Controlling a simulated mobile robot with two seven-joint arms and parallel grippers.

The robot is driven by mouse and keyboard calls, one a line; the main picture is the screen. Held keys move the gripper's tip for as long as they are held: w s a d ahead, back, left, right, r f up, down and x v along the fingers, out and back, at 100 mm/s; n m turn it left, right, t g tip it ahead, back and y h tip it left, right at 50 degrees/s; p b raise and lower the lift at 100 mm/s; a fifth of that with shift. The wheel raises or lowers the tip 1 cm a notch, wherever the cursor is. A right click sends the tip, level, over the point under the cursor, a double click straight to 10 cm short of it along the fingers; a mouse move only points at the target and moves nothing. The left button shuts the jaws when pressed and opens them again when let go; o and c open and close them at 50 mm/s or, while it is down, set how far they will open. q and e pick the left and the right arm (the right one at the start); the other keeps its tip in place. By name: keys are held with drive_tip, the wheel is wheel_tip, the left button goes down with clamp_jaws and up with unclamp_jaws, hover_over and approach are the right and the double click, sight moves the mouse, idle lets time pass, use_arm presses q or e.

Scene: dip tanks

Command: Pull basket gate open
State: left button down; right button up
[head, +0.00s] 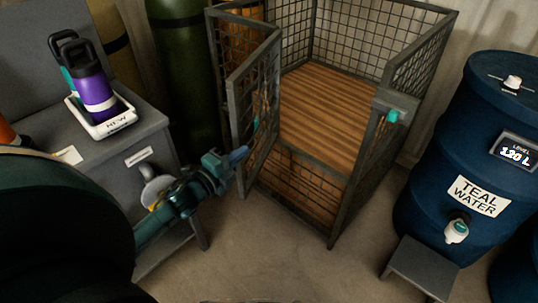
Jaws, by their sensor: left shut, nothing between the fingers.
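The basket (402,74) is a dark metal mesh cage with a wooden slatted floor, standing at the centre back. Its mesh gate (237,98) is swung outward on the left side, leaving a gap at the front. A teal latch piece (392,116) sits on the right front post. My left gripper (240,155) is shut and empty, its tips beside the lower part of the gate; I cannot tell whether they touch it. My right gripper is not in view.
A blue barrel labelled "TEAL WATER" (477,196) stands at right with a small grey stand (421,268) before it. A grey cabinet (150,121) at left holds a white tray (127,122) with a purple bottle (96,92). Floor before the basket is clear.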

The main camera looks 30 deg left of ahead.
use_arm(q)
drive_tip(key=a+b, duration=0.1)
drive_tip(key=a, duration=1.2)
drive_tip(key=shift+s+b, duration=0.3)
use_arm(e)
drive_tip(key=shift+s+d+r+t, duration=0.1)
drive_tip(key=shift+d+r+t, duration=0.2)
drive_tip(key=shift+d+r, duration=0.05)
